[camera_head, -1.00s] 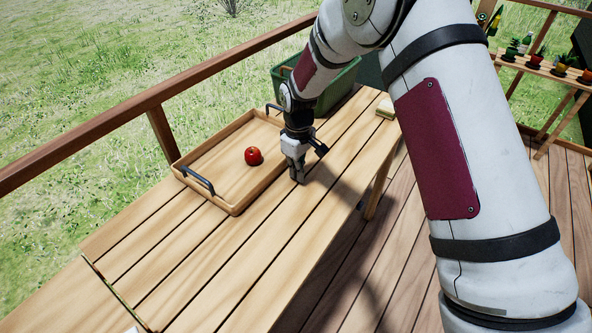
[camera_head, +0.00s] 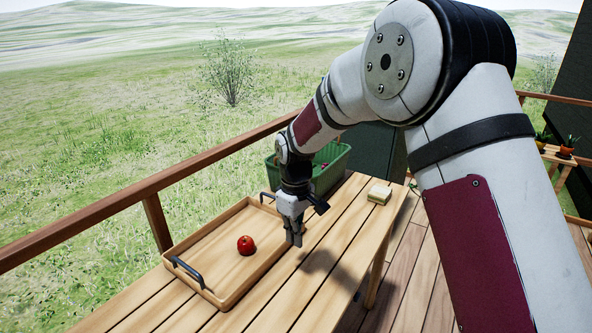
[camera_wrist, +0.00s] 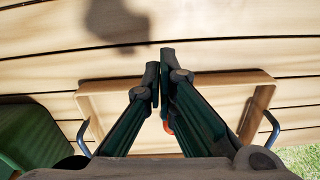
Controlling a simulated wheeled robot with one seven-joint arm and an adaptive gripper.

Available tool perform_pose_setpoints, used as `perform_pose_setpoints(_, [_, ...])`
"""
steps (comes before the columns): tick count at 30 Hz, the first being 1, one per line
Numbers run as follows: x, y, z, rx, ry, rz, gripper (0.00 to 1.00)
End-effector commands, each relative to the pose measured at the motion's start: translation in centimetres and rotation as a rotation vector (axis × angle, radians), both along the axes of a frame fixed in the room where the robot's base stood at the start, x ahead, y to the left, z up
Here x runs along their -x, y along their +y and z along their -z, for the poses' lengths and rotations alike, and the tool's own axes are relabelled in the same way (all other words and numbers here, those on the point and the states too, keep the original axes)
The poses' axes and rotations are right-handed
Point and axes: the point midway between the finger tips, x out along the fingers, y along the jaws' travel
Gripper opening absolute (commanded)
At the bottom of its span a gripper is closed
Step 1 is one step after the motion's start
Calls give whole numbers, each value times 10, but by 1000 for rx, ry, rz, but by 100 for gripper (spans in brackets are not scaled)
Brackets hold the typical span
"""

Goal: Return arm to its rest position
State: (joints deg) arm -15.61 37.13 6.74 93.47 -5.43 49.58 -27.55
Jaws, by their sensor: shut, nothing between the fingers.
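My gripper (camera_head: 294,239) hangs fingers-down above the wooden table (camera_head: 335,255), beside the right edge of a wooden tray (camera_head: 262,284). Its fingers are together and hold nothing. In the wrist view my gripper (camera_wrist: 159,82) shows its two dark fingers close together over the planks and the tray (camera_wrist: 98,108). A red apple (camera_head: 246,245) lies in the tray; in the wrist view only a sliver of it shows behind the fingers. My arm bends at a high elbow and reaches down to the table.
A green bin (camera_head: 330,171) stands behind the tray, with something reddish inside. A sandwich-like block (camera_head: 379,194) lies near the table's far right. A wooden railing (camera_head: 120,216) runs along the left. Potted plants (camera_head: 565,149) stand on a stand at right.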

Motion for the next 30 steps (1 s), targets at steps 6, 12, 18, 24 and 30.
perform_pose_setpoints(6, [25, -35, -71, -3, -54, 105, 0])
perform_pose_setpoints(12, [74, -79, -145, -10, -114, 250, 0])
perform_pose_setpoints(18, [135, -119, -202, -28, -172, 401, 0])
perform_pose_setpoints(24, [203, -152, -239, -56, -228, 552, 0])
perform_pose_setpoints(30, [273, -177, -258, -93, -280, 702, 0])
